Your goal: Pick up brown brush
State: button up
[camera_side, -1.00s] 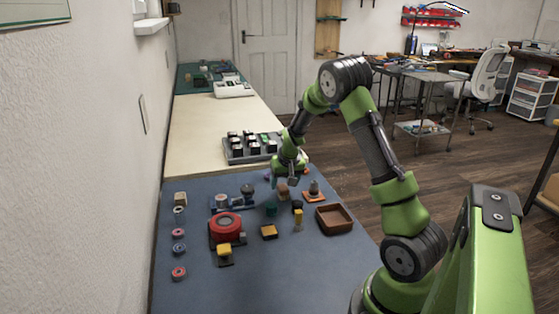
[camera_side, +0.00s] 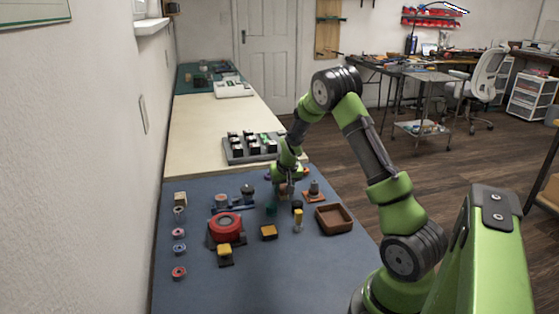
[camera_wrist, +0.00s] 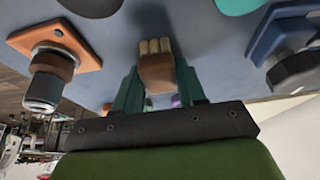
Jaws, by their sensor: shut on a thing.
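The brown brush (camera_wrist: 157,70) shows in the wrist view with its pale tan bristles pointing away from my gripper. My gripper (camera_wrist: 158,88) is shut on the brush's brown body, one teal finger on each side. In the side view my gripper (camera_side: 287,188) is low over the far part of the blue-grey mat, and the brush is mostly hidden by it. I cannot tell whether the brush touches the mat.
An orange plate with a metal-and-brown piece (camera_wrist: 55,65) stands close on the left in the wrist view; a blue holder (camera_wrist: 283,45) is on the right. In the side view, a brown tray (camera_side: 347,228) and a red round device (camera_side: 226,227) stand nearer. The mat's front is clear.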

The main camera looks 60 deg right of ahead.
aim_at(283, 187)
notch_tip(283, 187, up, 10)
dwell(0.6)
